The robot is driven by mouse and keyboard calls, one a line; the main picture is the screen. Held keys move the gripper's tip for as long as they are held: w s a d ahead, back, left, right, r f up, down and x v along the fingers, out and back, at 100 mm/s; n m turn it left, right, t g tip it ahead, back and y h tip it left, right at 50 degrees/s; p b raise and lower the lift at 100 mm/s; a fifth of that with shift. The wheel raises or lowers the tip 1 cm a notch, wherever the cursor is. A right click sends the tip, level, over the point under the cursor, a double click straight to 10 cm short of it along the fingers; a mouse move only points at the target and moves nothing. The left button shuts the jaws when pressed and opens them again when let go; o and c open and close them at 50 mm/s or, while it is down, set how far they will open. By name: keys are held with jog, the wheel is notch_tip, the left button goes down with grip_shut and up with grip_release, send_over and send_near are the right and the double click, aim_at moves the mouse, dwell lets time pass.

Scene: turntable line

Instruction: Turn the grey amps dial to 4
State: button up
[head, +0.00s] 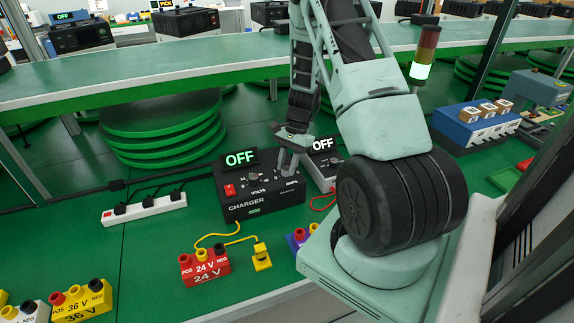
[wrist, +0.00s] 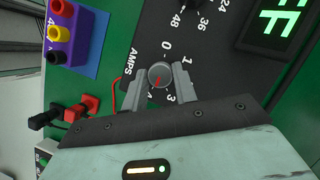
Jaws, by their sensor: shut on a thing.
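The black charger (head: 262,206) stands on the green bench, and its display (head: 240,158) reads OFF. The grey amps dial (wrist: 159,72) shows in the wrist view beside the AMPS label, with 0, 1 and 3 printed around it. It has a red pointer mark; which number it points at I cannot tell. My gripper (wrist: 160,82) is shut on this dial, one finger on each side. In the head view my gripper (head: 289,162) comes down on the right part of the charger and hides the dial. The fingers cover part of the scale.
A second charger (head: 322,160) stands close on the right. A red 24 V battery (head: 206,269) with a yellow cable and plug (head: 262,257) lies in front. A white power strip (head: 144,208) is at left. A purple battery (wrist: 76,45) and red plug (wrist: 90,103) show in the wrist view.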

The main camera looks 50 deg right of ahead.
jog(key=shift+m, duration=0.6)
jog(key=shift+t, duration=0.3)
jog(key=o, duration=1)
jog(key=shift+m, duration=0.3)
jog(key=b+v, duration=0.2)
jog(key=v, duration=1.5)
jog(key=shift+r, duration=0.25)
